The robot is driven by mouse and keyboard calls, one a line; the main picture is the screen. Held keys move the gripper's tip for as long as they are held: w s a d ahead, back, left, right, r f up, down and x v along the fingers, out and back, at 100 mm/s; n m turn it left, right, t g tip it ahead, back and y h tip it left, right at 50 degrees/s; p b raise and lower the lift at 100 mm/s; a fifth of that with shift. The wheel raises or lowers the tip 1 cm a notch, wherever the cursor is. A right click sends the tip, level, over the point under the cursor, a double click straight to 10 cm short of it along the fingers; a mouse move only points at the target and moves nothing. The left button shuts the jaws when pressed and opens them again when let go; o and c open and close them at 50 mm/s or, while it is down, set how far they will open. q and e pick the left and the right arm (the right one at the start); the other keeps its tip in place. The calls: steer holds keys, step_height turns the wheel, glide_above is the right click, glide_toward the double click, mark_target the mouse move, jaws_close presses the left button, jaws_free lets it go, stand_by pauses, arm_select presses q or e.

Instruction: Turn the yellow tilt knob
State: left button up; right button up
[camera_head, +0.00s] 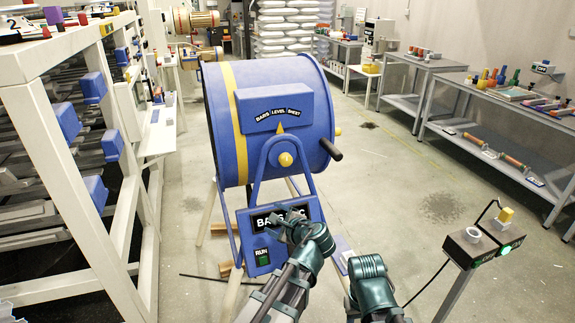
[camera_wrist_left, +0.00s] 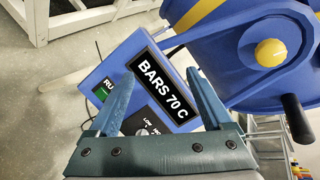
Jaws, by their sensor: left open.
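The yellow knob (camera_head: 286,160) sits at the pivot on the near side of a blue drum (camera_head: 225,125). Its label reads "BARS LEVEL SHEET", with a yellow pointer at the middle word. The knob (camera_wrist_left: 269,52) also shows in the left wrist view, right of the fingers. My left gripper (camera_head: 292,222) is open and empty, below the knob at the blue control panel (camera_head: 262,252). In the left wrist view my left gripper (camera_wrist_left: 161,78) frames the display "BARS 70 C" and a small dial (camera_wrist_left: 143,130). My right arm shows at lower right; its jaws cannot be made out.
A black handle (camera_head: 331,149) sticks out from the drum. A post with a yellow block (camera_head: 505,215) and a green lit button (camera_head: 505,250) stands at right. A white rack (camera_head: 75,150) is at left, grey benches (camera_head: 495,110) at right. Floor between is mostly clear.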

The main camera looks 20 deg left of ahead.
mark_target(287, 163)
arm_select(q)
steer(key=w+d+r+m+t, duration=0.5)
steer(key=d+r+m+t, duration=0.15)
steer(key=r+m, duration=0.3)
steer(key=shift+m, duration=0.35)
steer(key=x, duration=1.3)
steer(key=shift+w+a+f, duration=0.1)
steer(key=shift+a+f, duration=0.05)
jaws_close()
